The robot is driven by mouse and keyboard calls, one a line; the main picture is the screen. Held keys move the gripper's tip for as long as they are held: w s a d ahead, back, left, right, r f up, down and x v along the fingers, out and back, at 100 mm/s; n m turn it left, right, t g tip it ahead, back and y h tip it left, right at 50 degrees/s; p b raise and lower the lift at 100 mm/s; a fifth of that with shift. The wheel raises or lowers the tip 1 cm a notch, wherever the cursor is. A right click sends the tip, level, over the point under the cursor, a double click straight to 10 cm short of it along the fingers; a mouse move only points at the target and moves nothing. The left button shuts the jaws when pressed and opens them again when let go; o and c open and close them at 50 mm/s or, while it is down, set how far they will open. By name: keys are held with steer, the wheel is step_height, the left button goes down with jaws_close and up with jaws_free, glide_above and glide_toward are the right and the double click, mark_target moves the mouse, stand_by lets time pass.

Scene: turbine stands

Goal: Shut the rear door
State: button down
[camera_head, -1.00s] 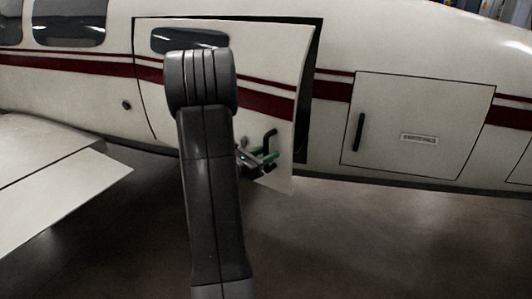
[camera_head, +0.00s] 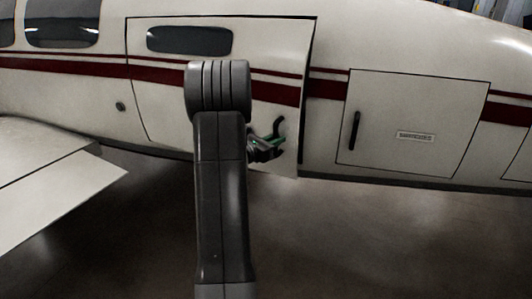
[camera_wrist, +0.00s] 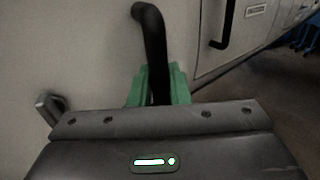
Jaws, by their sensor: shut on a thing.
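The rear door (camera_head: 170,90) is a white panel with a dark red stripe and a small window in the side of the aircraft. It stands slightly ajar, with a narrow dark gap along its right edge. Its black handle (camera_head: 280,127) is near the lower right corner, and it also shows in the wrist view (camera_wrist: 150,30). My gripper (camera_head: 270,144) is at the handle, partly hidden by my arm. In the wrist view its green fingers (camera_wrist: 158,88) are shut around the lower part of the handle.
A smaller closed hatch (camera_head: 430,110) with a black handle and a label is right of the door. A white wing (camera_head: 50,180) juts out at the left. The grey floor (camera_head: 400,240) in front is clear.

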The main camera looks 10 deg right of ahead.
steer(key=shift+n+t+y, duration=0.5)
steer(key=shift+n+t, duration=0.1)
steer(key=shift+t, duration=0.2)
steer(key=w+d, duration=0.2)
steer(key=w, duration=0.1)
steer(key=w+d+b, duration=0.1)
steer(key=w+d, duration=0.1)
steer(key=w, duration=0.1)
steer(key=w+d+b, duration=0.1)
steer(key=w+d, duration=0.1)
steer(key=w, duration=0.1)
steer(key=shift+r, duration=0.3)
steer(key=c, duration=1.7)
jaws_free()
steer(key=shift+o, duration=1.3)
steer(key=shift+w+f, duration=0.1)
steer(key=shift+w, duration=0.05)
steer(key=shift+d, duration=0.1)
steer(key=shift+f+b, duration=0.1)
steer(key=shift+b, duration=0.2)
